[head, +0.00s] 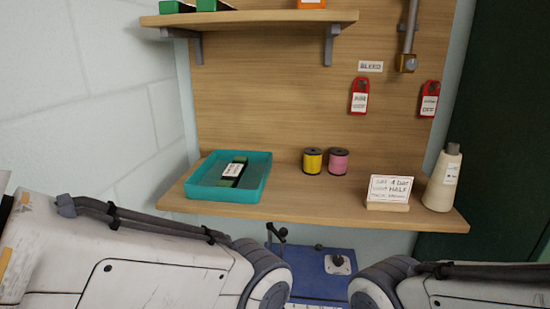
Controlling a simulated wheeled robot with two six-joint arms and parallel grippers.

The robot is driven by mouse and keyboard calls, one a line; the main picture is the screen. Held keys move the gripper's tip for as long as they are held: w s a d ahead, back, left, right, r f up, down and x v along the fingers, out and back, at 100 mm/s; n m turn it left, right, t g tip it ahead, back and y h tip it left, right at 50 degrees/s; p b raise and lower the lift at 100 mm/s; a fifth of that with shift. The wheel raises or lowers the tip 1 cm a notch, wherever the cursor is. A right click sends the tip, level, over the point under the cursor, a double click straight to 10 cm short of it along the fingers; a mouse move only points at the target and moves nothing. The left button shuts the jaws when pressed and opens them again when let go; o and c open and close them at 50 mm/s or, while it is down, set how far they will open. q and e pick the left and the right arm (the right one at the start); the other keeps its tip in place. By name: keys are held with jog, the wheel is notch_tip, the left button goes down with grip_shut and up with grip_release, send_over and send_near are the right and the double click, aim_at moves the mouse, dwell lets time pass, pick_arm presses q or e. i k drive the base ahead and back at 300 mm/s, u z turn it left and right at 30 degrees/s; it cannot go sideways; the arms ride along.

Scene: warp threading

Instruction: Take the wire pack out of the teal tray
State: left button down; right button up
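The teal tray (262,178) sits on the left part of the wooden shelf. The wire pack (239,161), a dark green and black flat piece with a white label, lies inside it, tilted across the tray floor. My left and right arm links fill the lower left and lower right of the head view, below and in front of the shelf. Neither gripper's fingers show in this view.
A yellow spool (312,161) and a pink spool (338,162) stand right of the tray. A handwritten card (390,188) and a cream thread cone (443,180) stand farther right. An upper shelf (250,18) overhangs the tray. The shelf between tray and card is clear in front.

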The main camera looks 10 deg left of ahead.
aim_at(233, 174)
jog(key=z, duration=0.55)
jog(key=i, duration=0.4)
jog(key=u, duration=2.25)
